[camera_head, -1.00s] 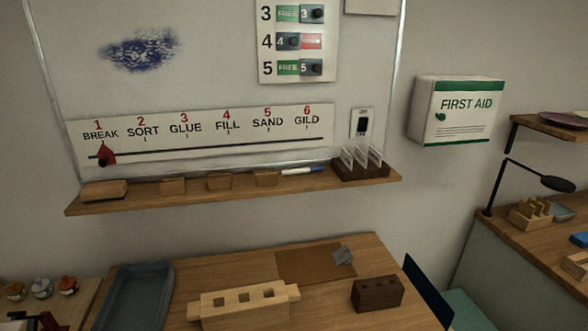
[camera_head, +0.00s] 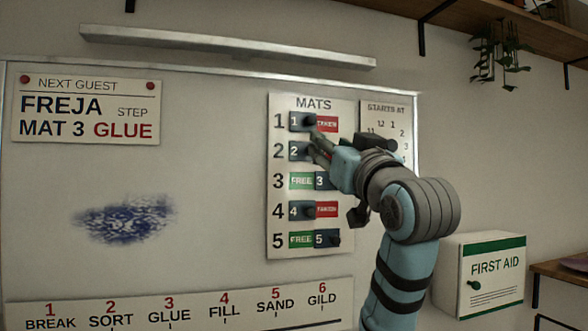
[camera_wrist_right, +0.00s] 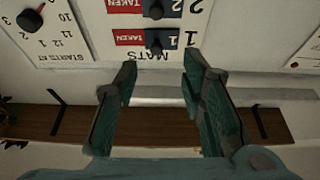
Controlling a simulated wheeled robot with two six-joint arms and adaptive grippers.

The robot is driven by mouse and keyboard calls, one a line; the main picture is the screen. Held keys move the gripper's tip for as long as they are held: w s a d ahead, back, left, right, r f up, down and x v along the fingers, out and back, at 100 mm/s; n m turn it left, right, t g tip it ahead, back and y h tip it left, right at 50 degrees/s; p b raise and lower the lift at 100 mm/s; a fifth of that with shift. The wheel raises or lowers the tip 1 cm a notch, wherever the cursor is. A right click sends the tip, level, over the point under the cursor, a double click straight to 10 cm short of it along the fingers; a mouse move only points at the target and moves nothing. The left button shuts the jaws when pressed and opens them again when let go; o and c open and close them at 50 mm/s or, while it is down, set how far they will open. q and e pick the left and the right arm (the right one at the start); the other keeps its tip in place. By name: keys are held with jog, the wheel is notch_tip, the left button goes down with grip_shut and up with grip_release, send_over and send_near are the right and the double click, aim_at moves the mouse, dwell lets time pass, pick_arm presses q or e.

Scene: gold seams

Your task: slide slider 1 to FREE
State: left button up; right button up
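Slider 1 (camera_head: 298,121) is a dark block with a black knob in the top row of the white MATS panel (camera_head: 277,246). It sits at the left of its row, and a red TAKEN label (camera_head: 327,124) shows to its right. In the right wrist view slider 1 (camera_wrist_right: 169,41) appears upside down, just beyond the fingertips. My right gripper (camera_head: 316,139) is in front of the top rows, fingers pointing at the panel. The wrist view shows its two fingers (camera_wrist_right: 160,66) apart with nothing between them. Contact with the knob cannot be told. My left gripper is out of view.
Slider 2 (camera_head: 297,151) is just below, also at the left, partly hidden by my gripper. Sliders 3 (camera_head: 325,181), 4 (camera_head: 299,211) and 5 (camera_head: 325,240) are lower. A STARTS AT dial panel (camera_head: 376,113) stands close right, behind my arm.

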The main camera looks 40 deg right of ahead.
aim_at(313, 120)
jog(key=p+x, duration=0.2)
jog(key=x, duration=0.2)
jog(key=r+p+x, duration=0.1)
jog(key=p+x, duration=0.1)
jog(key=x, duration=0.2)
jog(key=p+x, duration=0.2)
jog(key=x, duration=0.2)
jog(key=shift+s+r, duration=0.15)
jog(key=shift+r, duration=0.35)
jog(key=shift+w+d, duration=0.1)
jog(key=shift+w, duration=0.25)
jog(key=shift+s+d+r, duration=0.1)
jog(key=shift+s, duration=0.35)
jog(key=shift+w, duration=0.25)
jog(key=c, duration=0.7)
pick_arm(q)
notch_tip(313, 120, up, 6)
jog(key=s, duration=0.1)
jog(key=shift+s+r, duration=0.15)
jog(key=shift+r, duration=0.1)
pick_arm(e)
grip_shut()
jog(key=shift+d, duration=0.1)
